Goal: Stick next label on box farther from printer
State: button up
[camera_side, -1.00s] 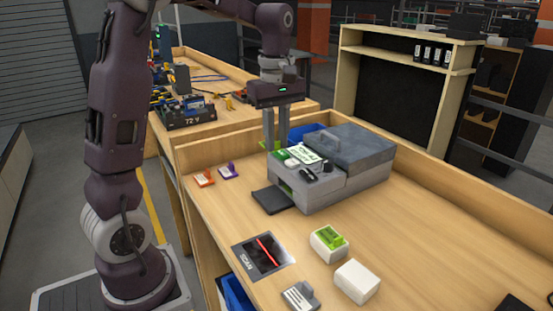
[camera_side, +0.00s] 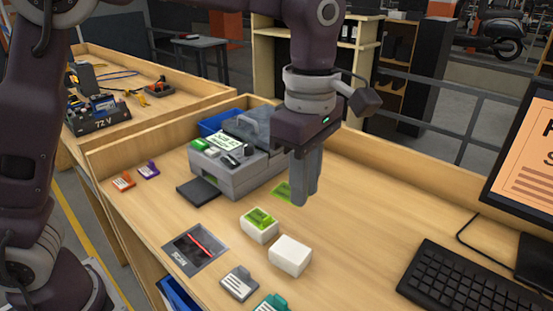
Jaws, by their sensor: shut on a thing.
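My gripper (camera_side: 303,201) points down and is shut on a green label (camera_side: 281,191), which sticks out to the left of the fingers. The gripper is to the right of the label printer (camera_side: 237,171), above and behind the boxes. The nearer box to the printer (camera_side: 259,232) is white and has a green label on its top. The box farther from the printer (camera_side: 290,257) is plain white with a bare top. The part of the held label behind the fingers is hidden.
A scan plate (camera_side: 195,248) with a red line lies left of the boxes. Grey (camera_side: 239,284) and teal (camera_side: 272,304) tags lie in front; orange (camera_side: 123,182) and purple (camera_side: 149,170) ones lie far left. A keyboard (camera_side: 475,285) and monitor (camera_side: 528,150) are at right.

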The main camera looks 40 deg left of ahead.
send_near(302, 256)
jog(key=shift+f, duration=2.9)
jog(key=shift+f, duration=0.5)
dwell(1.0)
jog(key=o, duration=1.2)
jog(key=shift+c, duration=0.2)
notch_tip(302, 256, up, 7)
jog(key=shift+r, duration=0.1)
